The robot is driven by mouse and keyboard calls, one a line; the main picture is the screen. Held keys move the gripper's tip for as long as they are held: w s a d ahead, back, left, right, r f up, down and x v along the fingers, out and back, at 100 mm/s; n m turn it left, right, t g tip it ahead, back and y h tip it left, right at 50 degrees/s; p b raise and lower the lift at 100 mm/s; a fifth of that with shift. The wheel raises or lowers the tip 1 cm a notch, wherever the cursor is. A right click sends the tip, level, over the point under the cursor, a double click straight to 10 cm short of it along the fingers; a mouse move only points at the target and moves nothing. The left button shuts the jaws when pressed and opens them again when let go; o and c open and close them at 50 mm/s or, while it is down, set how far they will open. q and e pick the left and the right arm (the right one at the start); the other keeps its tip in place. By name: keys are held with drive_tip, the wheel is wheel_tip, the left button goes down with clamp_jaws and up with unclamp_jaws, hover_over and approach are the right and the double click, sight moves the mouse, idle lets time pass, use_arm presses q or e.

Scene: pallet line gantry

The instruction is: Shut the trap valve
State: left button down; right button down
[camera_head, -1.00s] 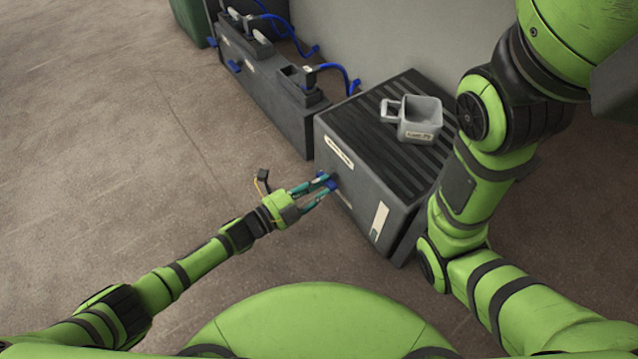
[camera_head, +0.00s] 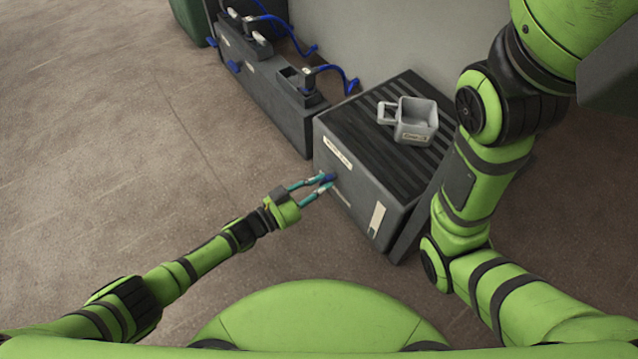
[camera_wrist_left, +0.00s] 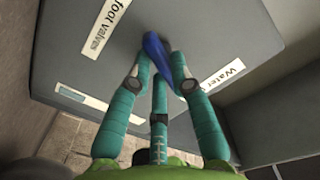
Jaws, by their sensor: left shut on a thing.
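A dark grey box (camera_head: 345,190) with a ribbed top stands right of centre in the head view. A small blue valve handle (camera_head: 329,177) sits on its front face. In the left wrist view the blue handle (camera_wrist_left: 158,58) is a slanted bar between labels reading "foot valves" and "Water", the latter partly covered by a finger. My left gripper (camera_head: 325,183) has its teal fingers closed around the handle; it also shows in the left wrist view (camera_wrist_left: 160,78). The fingers hide part of the handle. My right arm shows at the right, its gripper out of view.
A grey square cup (camera_head: 415,122) with a handle stands on the box top. A long dark unit (camera_head: 262,85) with several blue levers runs along the wall behind. The floor at left is clear.

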use_arm(q)
drive_tip(key=shift+r+n, duration=0.15)
drive_tip(key=shift+n, duration=2.05)
drive_tip(key=shift+d, duration=0.1)
drive_tip(key=c, duration=1.1)
unclamp_jaws()
drive_tip(key=v, duration=1.2)
